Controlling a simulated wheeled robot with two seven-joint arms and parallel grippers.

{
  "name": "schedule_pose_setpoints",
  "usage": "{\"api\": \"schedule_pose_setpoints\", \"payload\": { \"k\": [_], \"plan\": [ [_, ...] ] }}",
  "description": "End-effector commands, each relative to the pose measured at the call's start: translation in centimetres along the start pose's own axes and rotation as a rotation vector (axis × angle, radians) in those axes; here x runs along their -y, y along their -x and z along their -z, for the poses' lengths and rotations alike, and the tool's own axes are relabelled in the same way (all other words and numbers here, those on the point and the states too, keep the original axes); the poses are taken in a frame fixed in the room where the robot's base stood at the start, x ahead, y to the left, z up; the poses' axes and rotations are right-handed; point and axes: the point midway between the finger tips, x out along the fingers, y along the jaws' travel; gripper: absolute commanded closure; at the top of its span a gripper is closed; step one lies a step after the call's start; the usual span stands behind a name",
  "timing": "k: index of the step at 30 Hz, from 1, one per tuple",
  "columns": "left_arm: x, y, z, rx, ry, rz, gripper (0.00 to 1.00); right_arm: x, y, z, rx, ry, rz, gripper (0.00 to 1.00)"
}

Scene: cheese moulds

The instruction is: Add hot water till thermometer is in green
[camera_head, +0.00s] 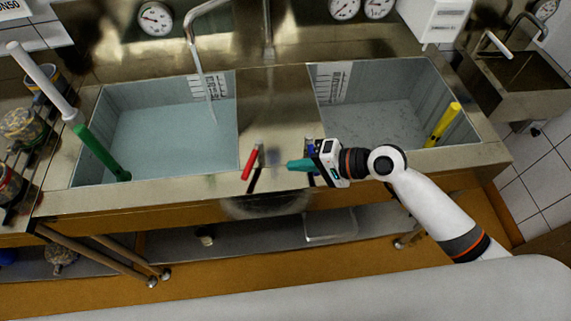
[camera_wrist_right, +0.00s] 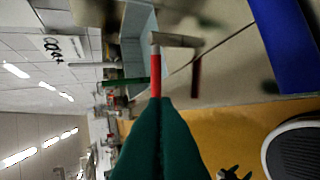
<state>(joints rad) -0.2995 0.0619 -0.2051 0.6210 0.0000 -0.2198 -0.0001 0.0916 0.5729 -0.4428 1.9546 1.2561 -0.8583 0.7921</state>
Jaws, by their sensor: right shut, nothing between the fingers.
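Round dial gauges sit on the steel back panel: one (camera_head: 155,18) above the left basin and two (camera_head: 344,8) (camera_head: 379,8) above the right. Their needles and coloured zones are too small to read. A thin stream of water (camera_head: 212,108) falls from the curved spout (camera_head: 192,38) into the left basin (camera_head: 165,140), which holds water. A red lever (camera_head: 250,163) stands on the front edge between the basins. My right gripper (camera_head: 289,165) is shut and empty, just right of it. In the right wrist view, the red lever (camera_wrist_right: 156,76) appears beyond the shut green fingertips (camera_wrist_right: 157,100).
A blue handle (camera_head: 310,150) is partly hidden behind my right gripper. The right basin (camera_head: 385,120) also holds liquid, with a yellow bar (camera_head: 443,123) at its right side. A green rod (camera_head: 103,153) leans over the left basin. Jars stand at far left.

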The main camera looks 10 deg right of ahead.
Motion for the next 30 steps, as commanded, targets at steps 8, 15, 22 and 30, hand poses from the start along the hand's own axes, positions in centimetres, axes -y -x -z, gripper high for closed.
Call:
{"api": "schedule_pose_setpoints", "payload": {
  "k": [8,15,22,30],
  "plan": [
    [-2.5,1.6,0.3,-0.006,-0.003,-0.030,0.51,-0.4,-4.6,0.0,-0.001,0.002,-0.001,1.00],
    [-2.0,2.3,0.2,-0.005,-0.001,-0.025,0.51,-0.2,-8.3,0.0,-0.001,0.003,0.001,1.00],
    [-0.9,2.4,0.0,-0.003,0.001,-0.011,0.51,-0.1,-9.4,0.0,0.000,0.006,0.001,1.00],
    [-1.0,2.4,0.0,-0.004,-0.002,-0.012,0.51,-0.1,-9.5,0.0,0.000,0.006,0.002,1.00]
  ]
}}
